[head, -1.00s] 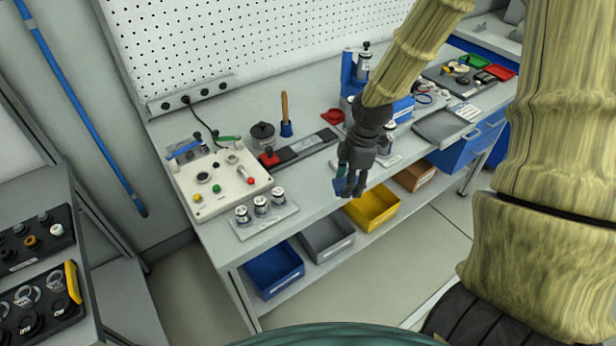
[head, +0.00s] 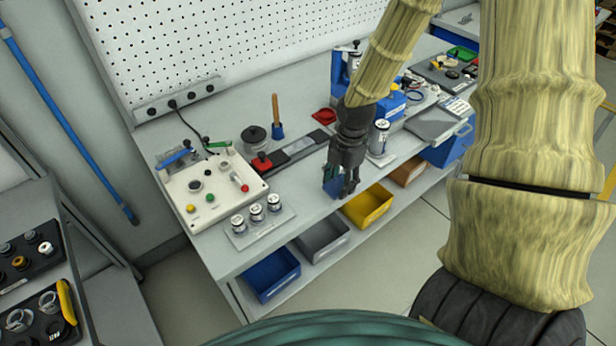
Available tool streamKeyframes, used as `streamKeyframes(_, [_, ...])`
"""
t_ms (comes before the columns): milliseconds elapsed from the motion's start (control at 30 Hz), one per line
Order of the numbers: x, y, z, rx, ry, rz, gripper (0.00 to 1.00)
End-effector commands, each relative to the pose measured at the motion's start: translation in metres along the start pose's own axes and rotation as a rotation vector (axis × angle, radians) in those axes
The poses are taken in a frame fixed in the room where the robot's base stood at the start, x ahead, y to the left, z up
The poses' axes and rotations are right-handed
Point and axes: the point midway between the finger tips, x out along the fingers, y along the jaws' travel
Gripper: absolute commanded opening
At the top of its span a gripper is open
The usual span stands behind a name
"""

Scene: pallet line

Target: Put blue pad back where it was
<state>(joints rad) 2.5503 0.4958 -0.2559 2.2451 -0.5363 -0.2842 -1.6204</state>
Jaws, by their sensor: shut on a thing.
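The blue pad (head: 330,182) is in my gripper (head: 342,188), seen in the head view over the front edge of the grey workbench (head: 310,203). The dark fingers are shut on it and point downward. Part of the pad is hidden behind the fingers. Whether it touches the bench top I cannot tell. A red pad (head: 324,116) lies flat on the bench farther back, left of my arm.
A control box (head: 212,190) and a plate with three metal cylinders (head: 257,221) stand on the left. A blue fixture (head: 390,107) stands behind my gripper. Blue, grey and yellow bins (head: 367,206) sit below the bench edge.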

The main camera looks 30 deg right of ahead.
Motion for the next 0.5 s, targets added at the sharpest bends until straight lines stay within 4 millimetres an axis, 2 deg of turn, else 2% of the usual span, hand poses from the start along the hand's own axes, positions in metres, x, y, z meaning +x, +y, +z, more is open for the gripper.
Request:
streamKeyframes(300, [0.005,0.052,-0.021,-0.002,-0.002,0.0,0.26])
streamKeyframes(500, [0.01,0.08,-0.032,0.0,-0.001,0.001,0.26])
